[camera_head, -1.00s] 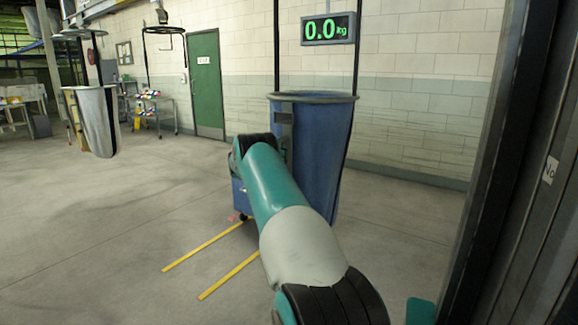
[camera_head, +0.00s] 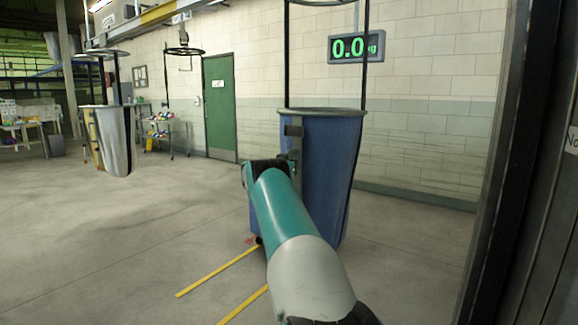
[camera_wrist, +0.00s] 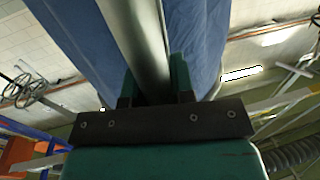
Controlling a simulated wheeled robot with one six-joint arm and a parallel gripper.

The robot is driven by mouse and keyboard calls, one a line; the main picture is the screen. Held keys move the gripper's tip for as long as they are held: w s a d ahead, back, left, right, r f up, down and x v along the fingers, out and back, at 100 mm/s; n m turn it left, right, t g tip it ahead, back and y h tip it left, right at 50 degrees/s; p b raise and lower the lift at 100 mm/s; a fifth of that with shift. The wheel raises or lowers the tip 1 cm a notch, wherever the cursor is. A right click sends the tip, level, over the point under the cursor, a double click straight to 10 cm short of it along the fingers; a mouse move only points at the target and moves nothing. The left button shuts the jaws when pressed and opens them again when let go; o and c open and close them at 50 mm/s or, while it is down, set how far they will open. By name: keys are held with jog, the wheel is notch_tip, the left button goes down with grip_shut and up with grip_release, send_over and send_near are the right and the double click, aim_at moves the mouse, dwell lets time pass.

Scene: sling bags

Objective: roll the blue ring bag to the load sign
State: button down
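The blue ring bag (camera_head: 328,185) hangs upright from its ring rim (camera_head: 335,112) on dark rods, in front of the wall in the head view. Its blue cloth fills the upper middle of the wrist view (camera_wrist: 205,40). My gripper (camera_wrist: 155,75) has its two teal fingers close on either side of a grey upright bar (camera_wrist: 147,35) at the bag, and they seem to press on it. In the head view my gripper (camera_head: 291,158) is at the bag's near left side, partly hidden by my arm.
A green 0.0 kg display (camera_head: 356,48) is on the wall behind the bag. A grey-white bag (camera_head: 114,140) hangs at the left, and an empty ring (camera_head: 184,51) hangs near the green door (camera_head: 219,108). Yellow floor lines (camera_head: 215,272) lie in front. The left floor is open.

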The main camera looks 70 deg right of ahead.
jog(key=c, duration=1.1)
grip_release()
jog(key=shift+o, duration=0.7)
jog(key=shift+s, duration=0.1)
jog(key=a+b, duration=0.4)
jog(key=a, duration=1.3)
jog(key=shift+a, duration=0.15)
